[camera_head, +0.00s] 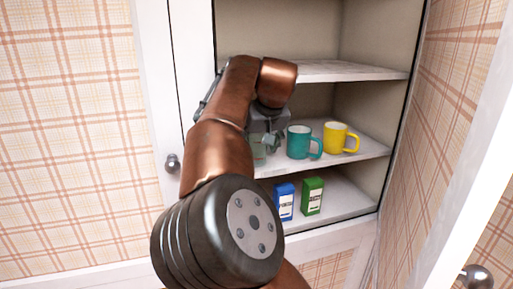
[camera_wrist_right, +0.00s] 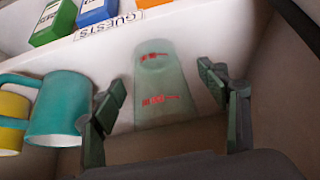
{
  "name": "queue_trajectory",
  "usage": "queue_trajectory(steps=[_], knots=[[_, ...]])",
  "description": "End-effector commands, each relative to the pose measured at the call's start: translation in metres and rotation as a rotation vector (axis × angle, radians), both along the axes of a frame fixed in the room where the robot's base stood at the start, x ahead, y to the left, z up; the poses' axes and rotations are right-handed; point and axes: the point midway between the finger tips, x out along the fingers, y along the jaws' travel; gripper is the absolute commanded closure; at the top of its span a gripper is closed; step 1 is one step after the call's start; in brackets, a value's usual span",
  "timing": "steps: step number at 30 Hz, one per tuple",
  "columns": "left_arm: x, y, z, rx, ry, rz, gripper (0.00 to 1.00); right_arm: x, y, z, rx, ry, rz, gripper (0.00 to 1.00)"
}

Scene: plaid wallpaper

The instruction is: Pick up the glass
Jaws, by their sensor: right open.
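The glass (camera_wrist_right: 160,100) is a clear greenish tumbler with red markings, standing on the middle shelf (camera_head: 372,150). In the head view only a pale part of the glass (camera_head: 259,154) shows beside my right gripper (camera_head: 270,136), and my arm hides the rest. In the wrist view the open fingers of my right gripper (camera_wrist_right: 163,88) lie on either side of the glass, with a gap on each side. I cannot tell how far the glass reaches in between them. My left gripper is not in view.
A teal mug (camera_head: 299,142) stands close right of the glass, with a yellow mug (camera_head: 336,137) beyond it. A blue box (camera_head: 284,201) and a green box (camera_head: 312,196) stand on the shelf below. An upper shelf (camera_head: 345,72) is overhead. Cabinet walls bound the space.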

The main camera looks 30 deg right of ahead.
Motion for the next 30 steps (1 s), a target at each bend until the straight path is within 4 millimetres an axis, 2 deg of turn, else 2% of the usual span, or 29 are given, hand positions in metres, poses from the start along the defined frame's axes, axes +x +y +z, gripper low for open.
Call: queue_trajectory(steps=[7,27,30], knots=[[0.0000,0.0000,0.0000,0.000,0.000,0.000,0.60,0.0010,-0.0001,-0.0023,0.000,0.000,0.000,0.32],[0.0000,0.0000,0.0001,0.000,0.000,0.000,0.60,0.0009,-0.0001,-0.0021,0.002,0.001,0.000,0.78],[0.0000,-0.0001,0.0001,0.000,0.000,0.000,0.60,0.0010,-0.0001,-0.0016,0.000,0.000,0.000,0.83]])
